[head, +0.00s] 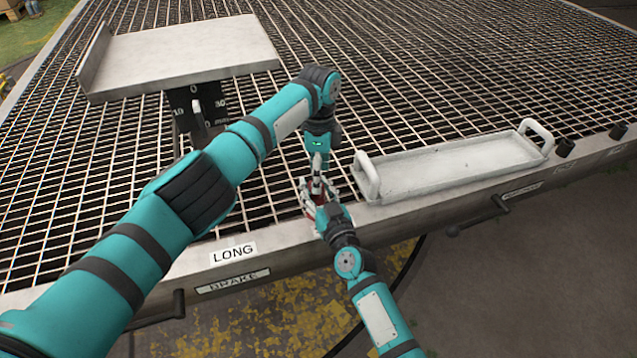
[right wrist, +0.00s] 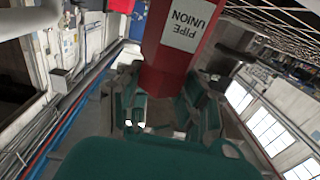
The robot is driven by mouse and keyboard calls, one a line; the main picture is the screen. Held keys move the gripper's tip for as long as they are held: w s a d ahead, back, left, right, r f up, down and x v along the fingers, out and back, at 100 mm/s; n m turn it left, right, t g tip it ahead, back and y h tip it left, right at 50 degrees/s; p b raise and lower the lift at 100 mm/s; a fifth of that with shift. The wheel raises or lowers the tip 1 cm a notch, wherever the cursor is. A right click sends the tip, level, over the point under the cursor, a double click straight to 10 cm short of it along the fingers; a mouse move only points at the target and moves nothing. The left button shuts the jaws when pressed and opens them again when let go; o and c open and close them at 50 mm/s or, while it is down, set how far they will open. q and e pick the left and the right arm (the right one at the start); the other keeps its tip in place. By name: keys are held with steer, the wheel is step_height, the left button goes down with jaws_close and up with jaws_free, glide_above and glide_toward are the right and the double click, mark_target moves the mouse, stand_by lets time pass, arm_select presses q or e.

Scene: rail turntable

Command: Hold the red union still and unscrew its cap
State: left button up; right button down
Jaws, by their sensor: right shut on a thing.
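The red union (right wrist: 160,65) carries a white label reading "PIPE UNION", upside down in the right wrist view. In the head view only small red patches of the union (head: 308,204) show between the two grippers, near the front edge of the grating. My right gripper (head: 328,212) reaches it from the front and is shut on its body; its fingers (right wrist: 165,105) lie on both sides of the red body. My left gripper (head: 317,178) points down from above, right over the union. Its fingertips are too small and overlapped to tell open from shut. I cannot make out the cap.
A white tray with two handles (head: 455,170) lies right of the grippers at the grating's edge. A scale with a flat pale plate (head: 190,55) stands at the back left. The metal rim (head: 280,243) with a LONG label and levers runs along the front.

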arm_select(q)
step_height(320, 180, up, 8)
steer(key=shift+w, duration=0.35)
arm_select(e)
steer(key=shift+a, duration=0.1)
steer(key=c, duration=0.8)
jaws_free()
steer(key=shift+o, duration=0.2)
steer(key=shift+s, duration=0.1)
